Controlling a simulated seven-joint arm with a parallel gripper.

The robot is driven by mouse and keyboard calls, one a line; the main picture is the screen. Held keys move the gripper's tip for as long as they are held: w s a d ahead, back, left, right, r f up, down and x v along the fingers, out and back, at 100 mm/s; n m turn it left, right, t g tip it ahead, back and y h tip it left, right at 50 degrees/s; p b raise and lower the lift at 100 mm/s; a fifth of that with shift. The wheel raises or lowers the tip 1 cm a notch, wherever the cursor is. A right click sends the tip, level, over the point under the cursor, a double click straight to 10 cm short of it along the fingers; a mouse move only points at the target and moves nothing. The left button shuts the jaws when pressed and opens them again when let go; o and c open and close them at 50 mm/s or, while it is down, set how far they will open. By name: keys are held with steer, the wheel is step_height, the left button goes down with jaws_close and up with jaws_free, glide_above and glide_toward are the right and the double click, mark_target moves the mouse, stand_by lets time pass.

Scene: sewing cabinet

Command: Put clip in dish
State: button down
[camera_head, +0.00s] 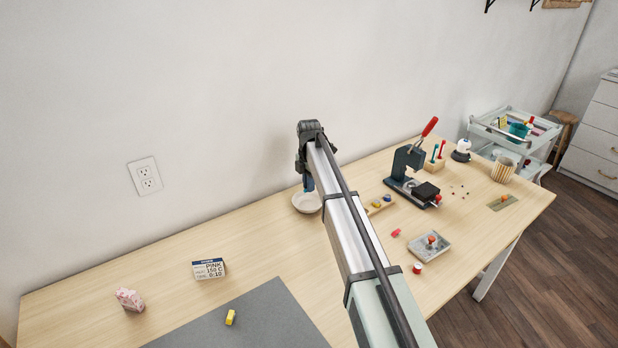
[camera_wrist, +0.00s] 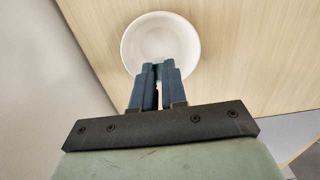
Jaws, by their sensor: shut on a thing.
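The white round dish (camera_wrist: 136,40) lies on the wooden table in the wrist view, just beyond my fingertips. It also shows in the head view (camera_head: 306,208), near the wall and partly behind my arm. My gripper (camera_wrist: 158,68) has its blue fingers close together, with the tips overlapping the dish's near part in the wrist view. In the head view my gripper (camera_head: 308,186) points down above the dish. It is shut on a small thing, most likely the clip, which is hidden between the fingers. The exact height over the dish is hard to tell.
A press with a red handle (camera_head: 410,172) stands to the right. A wooden block with coloured pieces (camera_head: 379,206), a small pink-red piece (camera_head: 396,233) and a metal tray (camera_head: 429,248) are nearer. A label box (camera_head: 209,269) and yellow piece (camera_head: 231,317) lie left.

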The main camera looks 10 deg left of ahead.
mark_target(309, 205)
steer(key=shift+f, duration=3)
steer(key=c, duration=1.1)
jaws_free()
steer(key=shift+r, duration=0.1)
steer(key=shift+r, duration=3.45)
